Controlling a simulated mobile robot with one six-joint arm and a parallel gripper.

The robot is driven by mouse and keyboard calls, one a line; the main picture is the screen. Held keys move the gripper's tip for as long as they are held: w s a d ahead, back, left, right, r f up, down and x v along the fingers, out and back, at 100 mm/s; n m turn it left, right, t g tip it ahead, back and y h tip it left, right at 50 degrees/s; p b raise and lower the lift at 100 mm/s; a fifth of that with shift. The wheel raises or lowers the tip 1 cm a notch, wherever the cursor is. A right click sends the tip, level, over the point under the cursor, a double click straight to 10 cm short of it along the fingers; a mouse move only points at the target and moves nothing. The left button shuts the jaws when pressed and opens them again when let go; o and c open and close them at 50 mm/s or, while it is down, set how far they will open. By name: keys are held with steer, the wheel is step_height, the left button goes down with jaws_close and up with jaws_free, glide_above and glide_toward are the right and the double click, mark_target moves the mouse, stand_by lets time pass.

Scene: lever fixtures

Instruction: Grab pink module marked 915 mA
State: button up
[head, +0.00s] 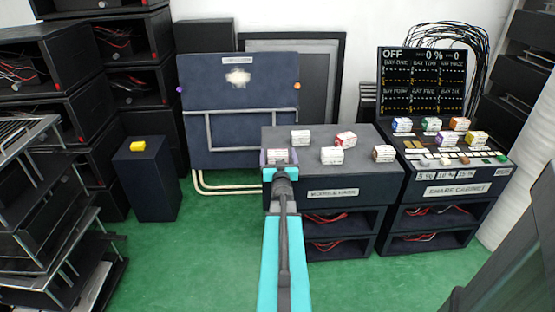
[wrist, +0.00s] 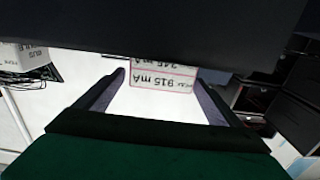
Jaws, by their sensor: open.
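A white module with a pink-edged label (wrist: 165,78) reading 915 mA shows in the wrist view, ahead of my gripper. Its top part is hidden by a dark shape. My gripper (wrist: 160,90) is open, with one finger to each side of the label. I cannot tell whether either finger touches it. In the head view, my gripper (head: 278,158) is at the left front edge of the dark bench, and a white module (head: 278,155) shows between its fingers, partly hidden by my arm.
Other white modules (head: 332,155) stand on the bench (head: 350,180) right of my gripper. The spare cabinet (head: 455,190) at the right holds several coloured modules (head: 431,124). A dark pedestal with a yellow block (head: 137,146) stands left. Green floor in front is clear.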

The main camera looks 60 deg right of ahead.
stand_by(0.3)
steer(key=shift+x, duration=2.6)
steer(key=c, duration=1.2)
